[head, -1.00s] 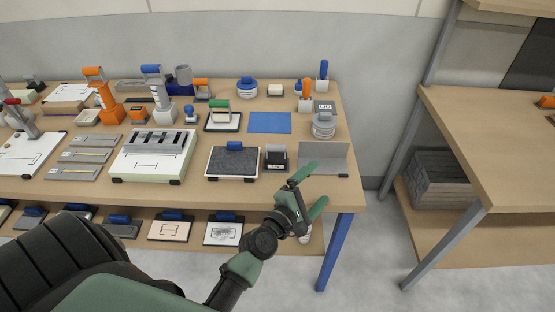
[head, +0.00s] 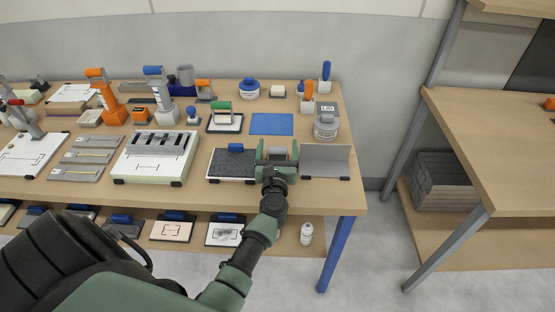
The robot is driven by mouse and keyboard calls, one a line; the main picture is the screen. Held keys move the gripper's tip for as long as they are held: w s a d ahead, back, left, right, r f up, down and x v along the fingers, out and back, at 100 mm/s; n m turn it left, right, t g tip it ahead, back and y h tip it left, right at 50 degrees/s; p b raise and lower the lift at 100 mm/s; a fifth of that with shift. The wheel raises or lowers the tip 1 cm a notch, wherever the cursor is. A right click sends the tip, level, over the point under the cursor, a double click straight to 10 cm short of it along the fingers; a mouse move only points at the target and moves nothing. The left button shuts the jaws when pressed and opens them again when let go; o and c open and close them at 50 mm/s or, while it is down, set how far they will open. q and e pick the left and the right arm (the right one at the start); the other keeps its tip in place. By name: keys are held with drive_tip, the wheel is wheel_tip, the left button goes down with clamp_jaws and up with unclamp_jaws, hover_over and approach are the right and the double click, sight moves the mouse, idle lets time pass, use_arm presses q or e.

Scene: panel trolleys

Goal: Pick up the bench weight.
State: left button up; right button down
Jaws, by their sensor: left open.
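A small dark block with a grey top grip and a pale label, which looks like the bench weight (head: 277,154), stands near the front edge of the table, between a dark speckled plate and a grey angled plate. My left gripper (head: 278,148) is open over it, with one green finger on each side of the grey grip. The gripper and wrist hide most of the block, and I cannot tell whether the fingers touch it. My right gripper is not in view.
The speckled plate (head: 231,163) with a blue handle is close on the left. The grey angled plate (head: 326,161) is close on the right. A white bottle (head: 306,234) stands on the lower shelf.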

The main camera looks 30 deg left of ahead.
use_arm(q)
drive_tip(key=shift+x, duration=1.25)
drive_tip(key=shift+s, duration=0.1)
clamp_jaws()
drive_tip(key=shift+r, duration=0.15)
drive_tip(key=shift+r, duration=0.1)
drive_tip(key=shift+r+p, duration=0.45)
drive_tip(key=shift+r, duration=0.1)
wheel_tip(320, 180, up, 19)
drive_tip(key=p, duration=1.2)
drive_tip(key=shift+f, duration=0.1)
